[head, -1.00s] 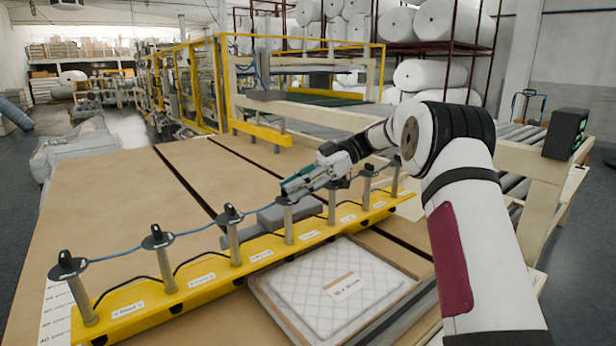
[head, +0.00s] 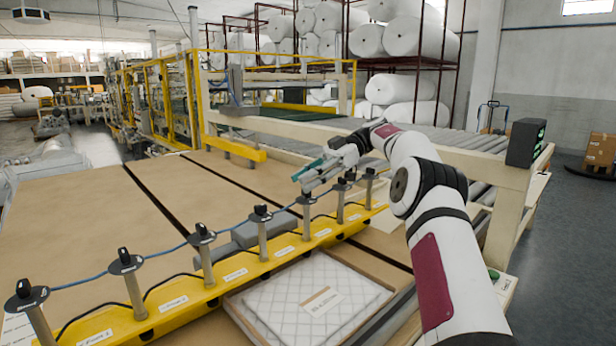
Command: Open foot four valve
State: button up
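A row of several grey posts with black discs and upright black knobs stands along a yellow rail (head: 150,322). White labels on the rail are too small to read surely. The middle post, fourth from the left, carries a black knob (head: 261,210). My gripper (head: 303,181) is just right of and above it, over the adjacent post (head: 306,216). The gripper hides that post's knob. I cannot tell if the gripper touches it or whether its fingers are apart; one teal finger part shows.
A blue hose (head: 75,284) links the post tops. A quilted white pad (head: 312,300) lies in front of the rail; a grey block (head: 250,234) lies behind it. Brown boards (head: 80,215) with dark gaps fill the left. A roller conveyor (head: 440,137) and dark box (head: 526,142) are at right.

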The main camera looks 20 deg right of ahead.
jog(key=shift+d+r, duration=0.1)
jog(key=shift+d, duration=0.2)
